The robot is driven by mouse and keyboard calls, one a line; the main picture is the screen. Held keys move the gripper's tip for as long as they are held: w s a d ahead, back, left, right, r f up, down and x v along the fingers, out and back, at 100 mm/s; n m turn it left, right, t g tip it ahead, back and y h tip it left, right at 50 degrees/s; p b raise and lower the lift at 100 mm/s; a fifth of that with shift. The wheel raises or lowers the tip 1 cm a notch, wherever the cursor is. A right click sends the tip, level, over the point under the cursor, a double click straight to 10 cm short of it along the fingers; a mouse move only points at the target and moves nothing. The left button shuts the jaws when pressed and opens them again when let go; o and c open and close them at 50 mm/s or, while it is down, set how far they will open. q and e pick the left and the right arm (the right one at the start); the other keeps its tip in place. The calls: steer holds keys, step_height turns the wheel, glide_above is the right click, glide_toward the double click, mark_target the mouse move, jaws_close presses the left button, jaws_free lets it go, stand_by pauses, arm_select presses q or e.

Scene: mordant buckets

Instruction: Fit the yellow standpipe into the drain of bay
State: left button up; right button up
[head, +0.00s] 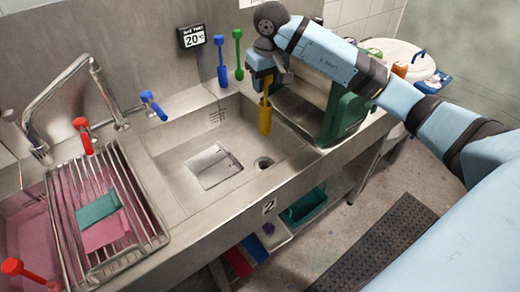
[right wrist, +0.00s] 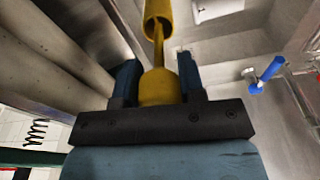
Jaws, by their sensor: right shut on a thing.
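The yellow standpipe (head: 265,118) hangs roughly upright from my right gripper (head: 265,76), over the basin marked 2. My right gripper is shut on its top end. In the right wrist view, the standpipe (right wrist: 158,88) sits between the two fingers of the gripper (right wrist: 158,80), its lower end pointing away. The round drain (head: 263,163) is in the basin floor at its right, open and dark. In the head view the standpipe's lower end shows above the drain in the picture, apart from it. My left gripper is not in view.
A blue standpipe (head: 221,62) and a green one (head: 238,55) stand on the back ledge. A wire rack (head: 105,215) covers the left basin. A pale square (head: 213,166) lies on the basin floor left of the drain.

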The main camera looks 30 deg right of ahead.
mark_target(265, 133)
step_height(265, 133, down, 18)
steer(key=shift+r+p, duration=0.1)
steer(key=shift+p, duration=0.45)
steer(key=shift+f, duration=0.2)
steer(key=o, duration=1.1)
steer(key=shift+o, duration=0.2)
steer(key=shift+r, duration=0.1)
